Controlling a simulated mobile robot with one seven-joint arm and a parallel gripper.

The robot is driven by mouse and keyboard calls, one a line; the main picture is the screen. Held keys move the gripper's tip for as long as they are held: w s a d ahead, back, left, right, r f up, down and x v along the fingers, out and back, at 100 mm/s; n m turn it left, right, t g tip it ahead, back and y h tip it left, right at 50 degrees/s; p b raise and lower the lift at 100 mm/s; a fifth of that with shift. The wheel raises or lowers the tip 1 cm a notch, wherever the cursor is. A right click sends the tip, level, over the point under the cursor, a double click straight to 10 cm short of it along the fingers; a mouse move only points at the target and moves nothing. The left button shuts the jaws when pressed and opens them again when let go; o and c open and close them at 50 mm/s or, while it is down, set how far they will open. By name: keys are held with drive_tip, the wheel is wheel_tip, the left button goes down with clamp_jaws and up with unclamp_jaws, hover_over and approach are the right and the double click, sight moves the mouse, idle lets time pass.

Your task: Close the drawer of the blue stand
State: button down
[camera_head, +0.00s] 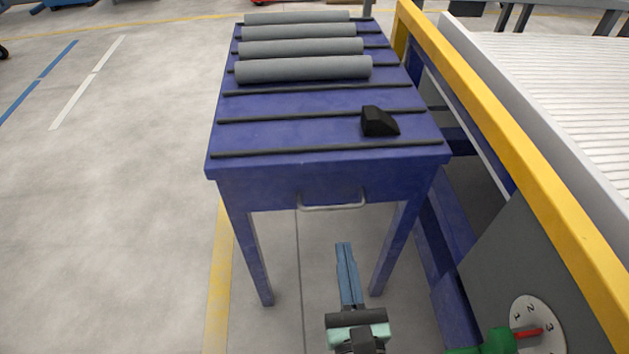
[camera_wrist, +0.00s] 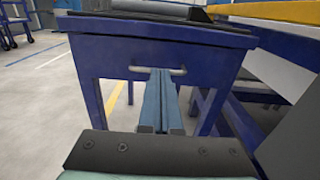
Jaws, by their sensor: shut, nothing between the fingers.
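The blue stand (camera_head: 228,160) is in the middle of the head view, with black ridges across its top. Its drawer front (camera_head: 285,188) faces me and looks about flush with the stand's frame. A pale bar handle (camera_head: 333,207) is on the drawer's lower edge; it also shows in the wrist view (camera_wrist: 138,69). My gripper (camera_head: 344,246) is shut and empty, its long blue fingers pointing at the stand. In the wrist view the fingertips (camera_wrist: 160,72) overlap the handle's middle. I cannot tell whether they touch it.
Several grey pipes (camera_head: 303,68) lie across the far part of the stand's top, and a black block (camera_head: 379,121) sits near its right edge. A yellow rail (camera_head: 540,190) and a conveyor run close on the right. The floor on the left is clear.

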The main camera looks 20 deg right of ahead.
sight(333, 176)
drive_tip(key=p+x, duration=0.2)
drive_tip(key=x, duration=1.1)
drive_tip(key=shift+w+d, duration=0.25)
drive_tip(key=shift+w, duration=0.05)
